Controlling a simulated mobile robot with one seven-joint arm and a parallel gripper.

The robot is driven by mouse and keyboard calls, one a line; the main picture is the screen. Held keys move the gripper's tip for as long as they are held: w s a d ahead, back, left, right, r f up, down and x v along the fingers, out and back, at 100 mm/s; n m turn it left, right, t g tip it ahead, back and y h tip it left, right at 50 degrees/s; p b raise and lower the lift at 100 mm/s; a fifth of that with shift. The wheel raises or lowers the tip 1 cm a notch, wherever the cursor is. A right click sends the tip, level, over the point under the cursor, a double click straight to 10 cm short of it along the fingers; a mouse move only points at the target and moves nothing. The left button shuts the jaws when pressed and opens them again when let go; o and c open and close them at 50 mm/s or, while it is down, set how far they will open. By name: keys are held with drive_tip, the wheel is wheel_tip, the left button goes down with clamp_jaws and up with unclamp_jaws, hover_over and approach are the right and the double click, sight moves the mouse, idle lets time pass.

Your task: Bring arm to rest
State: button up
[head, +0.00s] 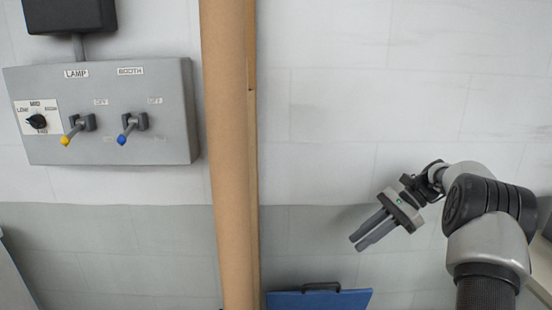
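My gripper (371,231) is at the right of the head view, in front of the tiled wall, with its fingers pointing down and left. The two fingers lie side by side in this view, and I cannot tell how far apart they are. I see nothing held between them. My arm comes up from the lower right corner and bends left to the gripper. The gripper is well to the right of the grey switch panel (110,152) and touches nothing that I can see.
The panel carries a black knob (36,121), a yellow-tipped lever (78,129) labelled LAMP and a blue-tipped lever (131,127) labelled BOOTH. A brown vertical post (227,150) stands between panel and gripper. A blue case (320,300) with a black handle is below. The wall above is bare.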

drive_tip(key=s+a+r+n+t+h, duration=0.2)
drive_tip(key=s+a+r+n+h, duration=0.7)
drive_tip(key=s+r, duration=0.5)
drive_tip(key=s+a+f+n+t+h, duration=0.1)
drive_tip(key=s+n+t, duration=0.15)
drive_tip(key=s, duration=0.55)
drive_tip(key=s+f+n+t, duration=0.2)
drive_tip(key=s+n, duration=0.2)
drive_tip(key=s, duration=0.4)
wheel_tip(320, 180, up, 16)
drive_tip(key=p, duration=1.6)
drive_tip(key=shift+s, duration=0.25)
drive_tip(key=shift+t, duration=0.25)
